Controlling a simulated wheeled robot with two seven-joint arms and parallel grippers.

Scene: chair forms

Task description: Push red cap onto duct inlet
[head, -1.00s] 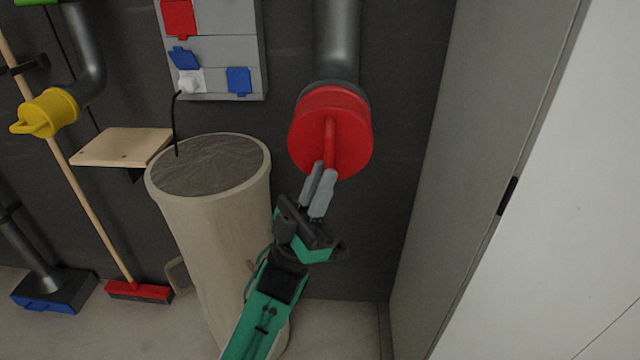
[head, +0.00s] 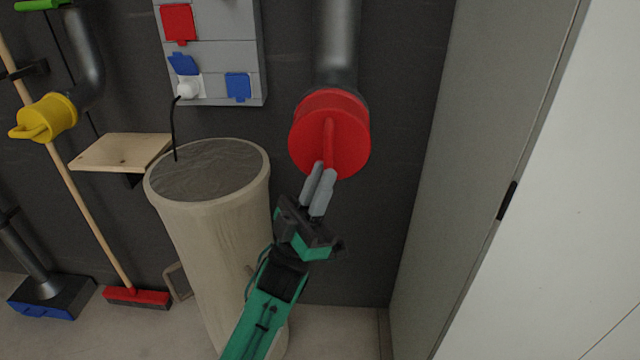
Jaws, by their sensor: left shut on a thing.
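The red cap (head: 349,138) is a round cap with a bar handle across its face. It sits at the lower end of the grey duct (head: 337,45) that comes down the wall, its rim against the duct's end. How far it is pushed on I cannot tell. My left gripper (head: 322,176) is shut on the lower end of the cap's handle. Its arm comes up from the bottom of the head view. My right gripper is not in view.
A tall beige bin (head: 205,225) stands left of my arm, close to it. A grey cabinet side (head: 470,150) stands to the right. A socket panel (head: 220,58), a small wooden shelf (head: 112,152), a yellow-capped pipe (head: 52,117) and a red broom (head: 138,297) are at the left.

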